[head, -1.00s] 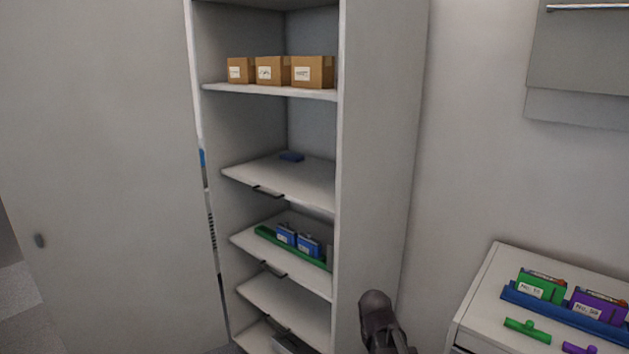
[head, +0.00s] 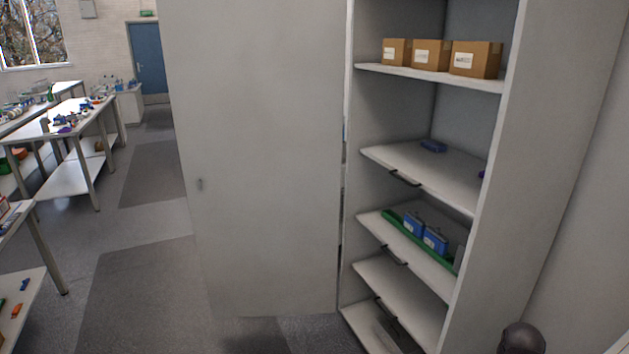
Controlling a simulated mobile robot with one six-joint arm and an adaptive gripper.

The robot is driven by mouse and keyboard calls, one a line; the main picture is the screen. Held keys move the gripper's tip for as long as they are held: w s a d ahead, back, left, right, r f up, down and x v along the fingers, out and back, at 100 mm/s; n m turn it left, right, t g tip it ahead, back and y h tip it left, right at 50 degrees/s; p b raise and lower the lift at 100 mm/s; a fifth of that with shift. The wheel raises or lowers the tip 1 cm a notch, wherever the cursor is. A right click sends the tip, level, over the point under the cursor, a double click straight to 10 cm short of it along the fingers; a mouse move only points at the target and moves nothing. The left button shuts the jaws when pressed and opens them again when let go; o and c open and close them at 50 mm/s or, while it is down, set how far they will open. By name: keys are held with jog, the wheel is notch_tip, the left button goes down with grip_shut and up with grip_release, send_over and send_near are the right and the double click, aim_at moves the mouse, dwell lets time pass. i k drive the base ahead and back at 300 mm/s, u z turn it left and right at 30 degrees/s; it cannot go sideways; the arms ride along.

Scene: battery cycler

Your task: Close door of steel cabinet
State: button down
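The steel cabinet (head: 541,170) stands at the right in the head view, with its shelves exposed. Its door (head: 262,160) is a tall light-grey panel standing wide open to the left of the shelves. A dark rounded part of my arm shows at the bottom right, in front of the cabinet's side. My gripper's fingers are not in view, so nothing is seen touching the door.
The shelves hold cardboard boxes (head: 472,59), a small blue item (head: 433,146) and a green tray (head: 396,225) with blue packs. Open grey floor (head: 140,285) lies left of the door. Workbenches (head: 72,180) stand at the far left, and a blue room door (head: 149,58) is behind.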

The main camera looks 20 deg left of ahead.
aim_at(257, 88)
jog(key=u, duration=5)
jog(key=i, duration=0.1)
jog(key=z, duration=2.85)
jog(key=i, duration=2.65)
